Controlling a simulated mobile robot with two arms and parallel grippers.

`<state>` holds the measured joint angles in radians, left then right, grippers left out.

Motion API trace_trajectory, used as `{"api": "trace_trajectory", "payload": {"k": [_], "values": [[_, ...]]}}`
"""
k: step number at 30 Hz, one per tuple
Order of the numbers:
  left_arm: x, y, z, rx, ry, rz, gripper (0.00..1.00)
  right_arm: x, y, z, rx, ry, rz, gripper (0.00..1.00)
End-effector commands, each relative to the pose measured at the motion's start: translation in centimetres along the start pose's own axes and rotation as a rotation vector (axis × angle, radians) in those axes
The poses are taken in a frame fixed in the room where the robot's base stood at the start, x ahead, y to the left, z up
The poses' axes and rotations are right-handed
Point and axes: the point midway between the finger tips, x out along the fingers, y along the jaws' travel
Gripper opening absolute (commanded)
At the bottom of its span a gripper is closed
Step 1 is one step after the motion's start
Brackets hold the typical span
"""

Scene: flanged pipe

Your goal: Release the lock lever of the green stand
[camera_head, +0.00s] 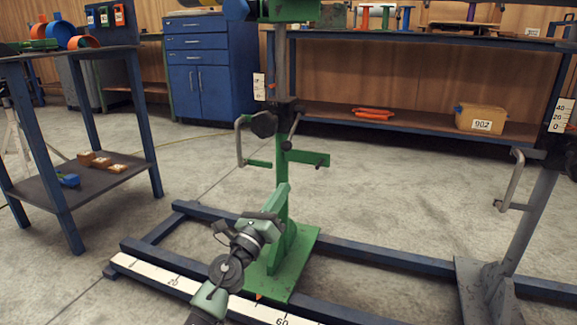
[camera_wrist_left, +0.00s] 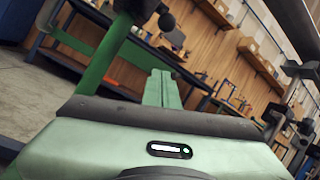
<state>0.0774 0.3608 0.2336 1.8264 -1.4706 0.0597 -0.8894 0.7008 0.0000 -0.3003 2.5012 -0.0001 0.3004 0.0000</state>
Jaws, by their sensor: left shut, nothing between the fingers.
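The green stand (camera_head: 282,172) rises from a green base plate (camera_head: 302,262) on a blue rail frame. At its collar is a dark lock lever (camera_head: 293,130) with a small ball end, hanging down at a slant. In the left wrist view the green post (camera_wrist_left: 104,58) leans at the left, and a black ball knob (camera_wrist_left: 167,21) shows near the top. My left gripper (camera_head: 281,189) is shut and empty, low in front of the post and below the lever. In the left wrist view its fingers (camera_wrist_left: 160,75) point toward the knob, apart from it. My right gripper is not in view.
A grey crank handle (camera_head: 240,142) and a green bracket (camera_head: 312,158) stick out from the stand. A grey stand (camera_head: 525,215) with its own crank is at the right. A ruler strip (camera_head: 170,282) runs along the front rail. A blue-legged table (camera_head: 75,130) stands left.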

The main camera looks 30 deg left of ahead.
Motion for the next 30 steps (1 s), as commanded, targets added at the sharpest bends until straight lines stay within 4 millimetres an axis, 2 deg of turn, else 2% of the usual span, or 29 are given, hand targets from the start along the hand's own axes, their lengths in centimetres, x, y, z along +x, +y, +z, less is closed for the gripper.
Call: {"api": "trace_trajectory", "payload": {"k": [5,18,21,24,30], "values": [[1.9,-0.1,0.2,-0.001,-0.002,-0.001,0.00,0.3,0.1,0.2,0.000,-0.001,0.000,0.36],[10.1,0.0,0.1,-0.003,-0.003,0.000,0.00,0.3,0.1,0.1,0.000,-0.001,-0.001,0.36],[9.6,-0.2,1.8,0.000,0.001,0.001,0.00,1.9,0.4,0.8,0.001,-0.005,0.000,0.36],[9.2,-0.1,2.8,-0.001,0.000,0.001,0.00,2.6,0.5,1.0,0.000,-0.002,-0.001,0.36],[8.6,0.0,3.7,-0.001,0.001,0.000,0.00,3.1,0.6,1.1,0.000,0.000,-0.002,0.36]]}}
